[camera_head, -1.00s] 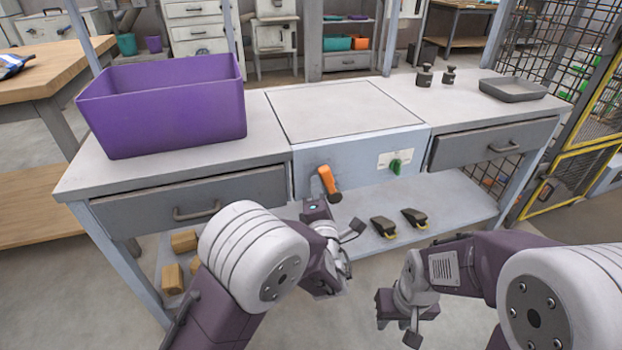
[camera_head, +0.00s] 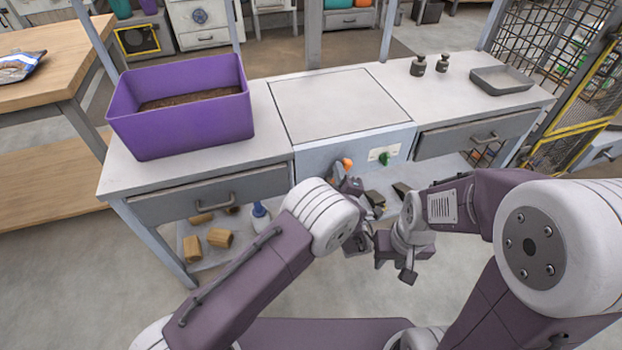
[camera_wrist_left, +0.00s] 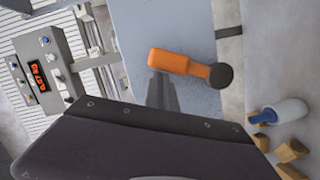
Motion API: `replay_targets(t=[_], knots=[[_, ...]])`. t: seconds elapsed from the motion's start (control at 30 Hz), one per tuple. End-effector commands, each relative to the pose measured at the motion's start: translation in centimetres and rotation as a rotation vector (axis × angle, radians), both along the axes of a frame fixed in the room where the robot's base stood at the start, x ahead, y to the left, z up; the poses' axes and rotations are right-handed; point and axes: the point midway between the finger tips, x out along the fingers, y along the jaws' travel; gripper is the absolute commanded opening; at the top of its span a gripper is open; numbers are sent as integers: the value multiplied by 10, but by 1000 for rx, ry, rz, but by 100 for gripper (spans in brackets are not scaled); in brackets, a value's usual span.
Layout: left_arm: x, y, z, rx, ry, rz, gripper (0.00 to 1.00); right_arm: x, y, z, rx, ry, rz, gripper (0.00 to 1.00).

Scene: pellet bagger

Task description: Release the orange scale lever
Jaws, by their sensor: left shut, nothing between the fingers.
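The orange lever (camera_head: 347,163) is on the front of the light blue scale panel under the bench top, partly hidden by my left gripper. In the left wrist view the orange lever (camera_wrist_left: 182,63) shows whole, with a dark round end (camera_wrist_left: 220,75) towards the shelf side. My left gripper (camera_head: 345,182) is shut and empty, close in front of the lever. No grip on the lever shows, and I cannot tell whether they touch. My right gripper (camera_head: 405,262) hangs lower right, away from the lever; its finger opening is unclear.
A green knob (camera_head: 384,157) is right of the lever. The purple bin (camera_head: 182,130) with brown contents stands on the bench's left. Dark weights (camera_head: 418,66) and a grey tray (camera_head: 502,82) are at right. Wooden blocks (camera_head: 218,238) and a blue-white bottle (camera_head: 260,213) lie below.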

Motion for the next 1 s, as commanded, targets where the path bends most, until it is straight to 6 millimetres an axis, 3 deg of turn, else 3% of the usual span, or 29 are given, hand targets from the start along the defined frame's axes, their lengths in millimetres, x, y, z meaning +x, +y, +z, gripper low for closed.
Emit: replay_targets(t=[0.8,1.0], knots=[[2,-7,-1,-4,-1,-4,0,0,0,8,0,0,0,34],[0,-5,7,-4,-1,-2,0,0,0,18,0,0,0,34]])
